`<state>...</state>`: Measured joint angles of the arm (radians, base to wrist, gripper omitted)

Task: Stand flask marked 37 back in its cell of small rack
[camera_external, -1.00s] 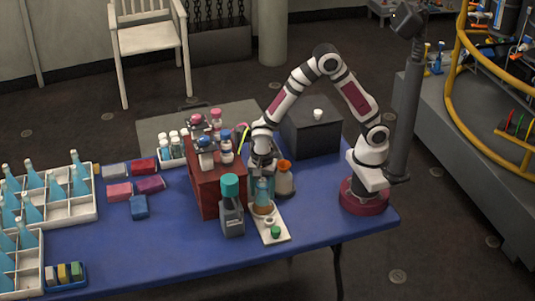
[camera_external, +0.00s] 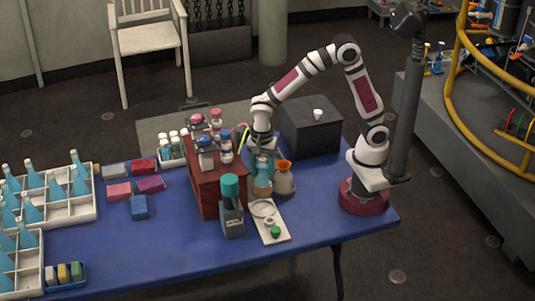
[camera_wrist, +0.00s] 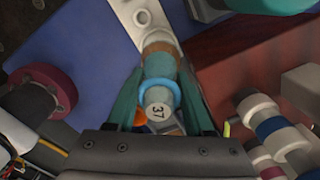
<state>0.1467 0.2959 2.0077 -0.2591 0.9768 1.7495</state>
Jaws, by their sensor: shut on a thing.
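My gripper (camera_external: 262,163) is shut on the flask marked 37 (camera_external: 262,186), above the white board on the table. In the wrist view, its teal fingers flank the flask (camera_wrist: 158,109), whose pale top reads 37, with a blue collar and brownish contents below. The flask looks upright and raised. Two white celled racks are at the left: one at the back (camera_external: 88,212) and one at the front (camera_external: 37,279), cut by the frame edge. Both hold pale blue flasks and show empty cells. I cannot tell which is the small rack.
A white board (camera_external: 277,236) with a ring and green cap lies below. A grey bottle with teal cap (camera_external: 231,215), a red box (camera_external: 205,188) bearing bottles, and an orange-topped flask (camera_external: 284,180) crowd the gripper. Coloured blocks (camera_external: 139,207) lie between box and racks.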

